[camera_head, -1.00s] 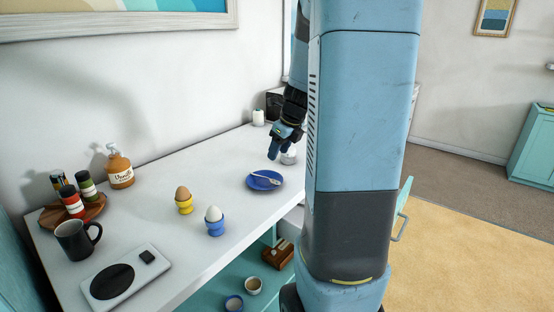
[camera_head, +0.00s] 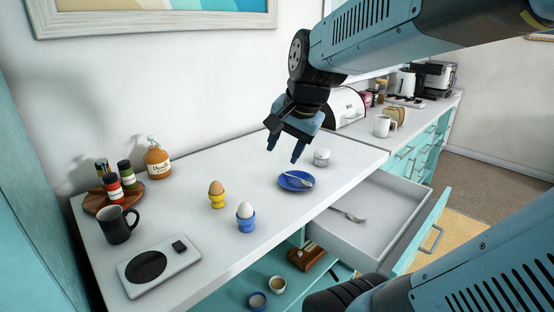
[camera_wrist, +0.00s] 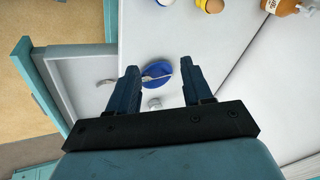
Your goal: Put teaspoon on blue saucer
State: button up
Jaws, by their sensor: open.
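The blue saucer (camera_head: 290,187) lies on the white counter near its front edge. A silver teaspoon (camera_head: 301,179) rests across it; the wrist view also shows the saucer (camera_wrist: 157,68) and the teaspoon (camera_wrist: 152,78). My gripper (camera_head: 284,150) is open and empty, pointing down above the counter. Its fingers are apart from the saucer and teaspoon. In the wrist view, the saucer appears between the fingertips (camera_wrist: 159,70).
An open drawer (camera_head: 375,212) below the counter holds a metal utensil (camera_head: 348,215). A white lidded pot (camera_head: 321,157) stands near the saucer. Egg cups (camera_head: 246,222) (camera_head: 217,200), a black mug (camera_head: 118,225) and a scale (camera_head: 158,266) stand left.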

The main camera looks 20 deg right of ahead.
jog(key=s+a+n, duration=0.2)
jog(key=s+n, duration=0.5)
jog(key=n, duration=0.2)
jog(key=shift+s+a+r+n+t+h, duration=0.2)
jog(key=shift+r+n+t+h, duration=0.1)
jog(key=shift+h, duration=0.1)
jog(key=shift+s, duration=0.1)
jog(key=shift+c, duration=0.7)
jog(key=shift+s+f, duration=0.1)
